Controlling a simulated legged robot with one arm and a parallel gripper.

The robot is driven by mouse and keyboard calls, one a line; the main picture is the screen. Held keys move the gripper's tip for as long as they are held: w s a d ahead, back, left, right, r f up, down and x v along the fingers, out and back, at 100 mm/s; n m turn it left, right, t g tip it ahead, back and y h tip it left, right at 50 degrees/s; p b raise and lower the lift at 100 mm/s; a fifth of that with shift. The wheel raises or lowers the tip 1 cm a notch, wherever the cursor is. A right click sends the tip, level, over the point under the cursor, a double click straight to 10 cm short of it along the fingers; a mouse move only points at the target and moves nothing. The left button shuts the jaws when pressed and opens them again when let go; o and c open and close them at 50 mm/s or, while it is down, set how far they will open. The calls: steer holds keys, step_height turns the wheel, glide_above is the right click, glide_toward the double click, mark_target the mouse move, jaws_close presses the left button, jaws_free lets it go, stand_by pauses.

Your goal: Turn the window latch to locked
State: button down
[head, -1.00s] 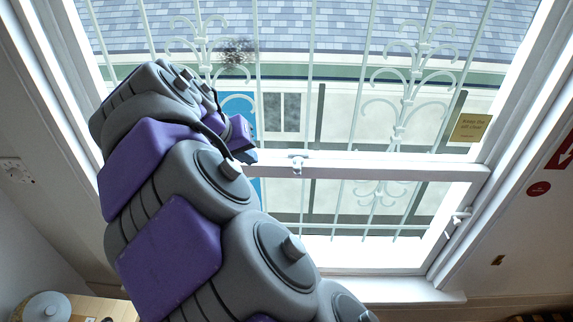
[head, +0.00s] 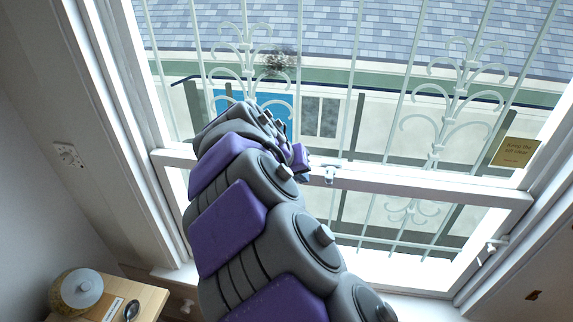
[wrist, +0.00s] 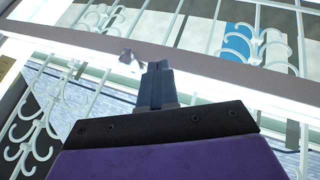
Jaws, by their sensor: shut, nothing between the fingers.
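The window latch (head: 329,175) is a small pale fitting on the white rail across the middle of the window. In the wrist view, which looks upside down, it shows as a small grey piece (wrist: 128,57) against the bright rail. My gripper (head: 306,163) is just left of the latch in the head view. In the wrist view my gripper's dark fingers (wrist: 158,74) are together and empty, beside the latch with a small gap in the picture. I cannot tell the depth between them, or which way the latch's lever is turned.
White scroll bars (head: 455,95) stand outside the glass. A yellow sign (head: 516,152) is at the right. A white fitting (head: 492,246) sits on the lower right frame. A small wooden table (head: 143,300) with a round lidded pot (head: 80,291) stands at lower left.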

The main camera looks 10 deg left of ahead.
steer(key=d, duration=0.1)
steer(key=w+d+f+p, duration=0.1)
steer(key=d, duration=0.1)
steer(key=shift+w, duration=0.15)
steer(key=shift+w, duration=0.1)
